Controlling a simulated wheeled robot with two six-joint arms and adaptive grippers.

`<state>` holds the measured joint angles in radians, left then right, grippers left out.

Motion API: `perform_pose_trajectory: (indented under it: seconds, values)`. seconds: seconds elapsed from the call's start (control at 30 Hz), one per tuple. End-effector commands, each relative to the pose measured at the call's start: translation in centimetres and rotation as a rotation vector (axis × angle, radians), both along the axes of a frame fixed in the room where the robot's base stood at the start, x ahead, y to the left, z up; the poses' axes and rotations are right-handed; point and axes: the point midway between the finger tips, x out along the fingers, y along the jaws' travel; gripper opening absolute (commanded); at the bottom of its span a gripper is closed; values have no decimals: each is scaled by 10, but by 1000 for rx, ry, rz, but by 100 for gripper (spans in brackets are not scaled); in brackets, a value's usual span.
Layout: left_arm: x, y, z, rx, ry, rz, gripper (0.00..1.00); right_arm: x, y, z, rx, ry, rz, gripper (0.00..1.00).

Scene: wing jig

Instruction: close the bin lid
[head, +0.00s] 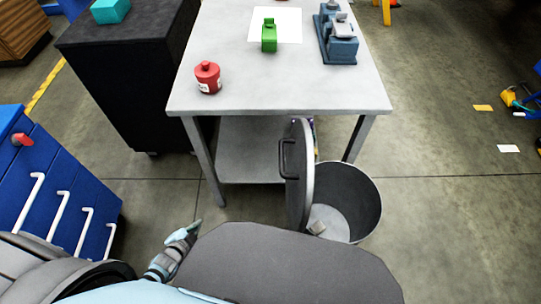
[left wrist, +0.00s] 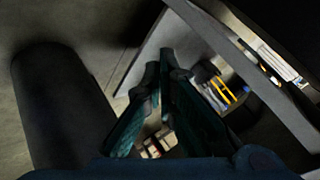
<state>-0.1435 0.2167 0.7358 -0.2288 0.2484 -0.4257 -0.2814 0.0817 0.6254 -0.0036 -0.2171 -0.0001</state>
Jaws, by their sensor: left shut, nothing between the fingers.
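The bin (head: 362,205) is a round grey metal bin on the floor at the front right of the table in the head view. Its lid (head: 300,180) stands open, upright on edge at the left side of the bin, with a dark handle (head: 286,158) on its left face. My right gripper is not in view.
A grey table (head: 290,100) with a lower shelf (head: 250,150) stands behind the bin. On it are a red canister (head: 207,78), a green object (head: 269,37) and a blue-grey device (head: 338,38). Blue drawers (head: 60,190) stand at the left. Floor right of the bin is clear.

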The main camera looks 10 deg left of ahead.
Motion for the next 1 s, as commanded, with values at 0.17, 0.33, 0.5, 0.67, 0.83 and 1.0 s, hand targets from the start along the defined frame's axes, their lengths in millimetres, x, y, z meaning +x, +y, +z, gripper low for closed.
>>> perform_pose_trajectory:
  seconds: [0.17, 0.33, 0.5, 0.67, 0.83, 1.0]
  values:
    - [174, -30, 178, 854, -932, -848, 0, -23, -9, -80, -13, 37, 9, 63]
    - [134, -79, 266, 1601, -1687, -1323, 0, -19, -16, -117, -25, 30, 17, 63]
    - [115, -90, 279, 1750, -1887, -1405, 0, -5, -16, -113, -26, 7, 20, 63]
    - [121, -116, 285, 1744, -1887, -1398, 0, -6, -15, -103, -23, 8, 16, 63]
    - [130, -152, 288, 1742, -1885, -1397, 0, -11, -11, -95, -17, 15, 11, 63]
    - [139, -187, 292, 1741, -1882, -1394, 0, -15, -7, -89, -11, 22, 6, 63]
